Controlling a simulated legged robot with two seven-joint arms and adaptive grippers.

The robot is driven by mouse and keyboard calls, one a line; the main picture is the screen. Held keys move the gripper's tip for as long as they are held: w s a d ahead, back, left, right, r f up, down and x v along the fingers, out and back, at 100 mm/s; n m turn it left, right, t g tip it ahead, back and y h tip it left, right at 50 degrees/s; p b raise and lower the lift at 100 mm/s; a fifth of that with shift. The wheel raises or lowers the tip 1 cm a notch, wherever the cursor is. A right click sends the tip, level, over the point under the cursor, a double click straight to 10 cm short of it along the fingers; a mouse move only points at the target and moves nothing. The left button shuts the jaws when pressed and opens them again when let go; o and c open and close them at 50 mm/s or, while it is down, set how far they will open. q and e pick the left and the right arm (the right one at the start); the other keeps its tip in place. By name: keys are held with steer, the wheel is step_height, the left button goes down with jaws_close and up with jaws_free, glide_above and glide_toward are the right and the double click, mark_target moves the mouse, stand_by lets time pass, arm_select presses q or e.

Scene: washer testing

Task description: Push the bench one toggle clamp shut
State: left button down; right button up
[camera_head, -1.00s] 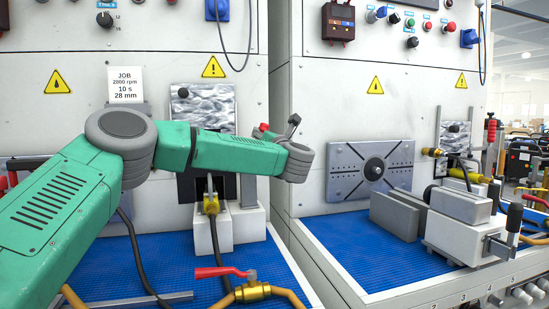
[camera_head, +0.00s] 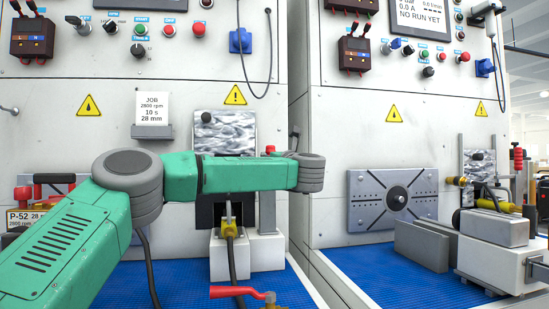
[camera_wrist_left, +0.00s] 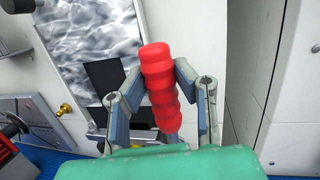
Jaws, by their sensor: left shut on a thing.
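The red ribbed handle (camera_wrist_left: 160,85) of the toggle clamp stands nearly upright in the left wrist view. My left gripper (camera_wrist_left: 160,82) is shut on it, with one finger on each side. In the head view only a small red tip (camera_head: 270,149) shows above my left arm, which hides the gripper and most of the clamp. White blocks (camera_head: 267,250) stand below the arm on the left-hand bench. The clamp's base and arm cannot be made out. My right gripper is not in view.
A yellow fitting (camera_head: 230,229) with a dark hose is in front of the blocks. A valve with a red lever (camera_head: 240,291) is near the front. A mottled silver panel (camera_head: 225,127) is on the wall behind. The right-hand bench holds grey blocks (camera_head: 424,247).

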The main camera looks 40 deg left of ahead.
arm_select(q)
steer(key=shift+a+f, duration=0.35)
steer(key=shift+f, duration=0.35)
steer(key=c, duration=1.5)
jaws_free()
steer(key=shift+c, duration=0.2)
steer(key=shift+o, duration=1.4)
steer(key=shift+w+a+f, duration=0.2)
steer(key=shift+w+f, duration=0.05)
steer(key=shift+w+a+f, duration=0.1)
steer(key=shift+w+a, duration=0.05)
steer(key=shift+a, duration=0.2)
steer(key=shift+s+r, duration=0.25)
steer(key=v, duration=1.2)
steer(key=shift+w, duration=0.15)
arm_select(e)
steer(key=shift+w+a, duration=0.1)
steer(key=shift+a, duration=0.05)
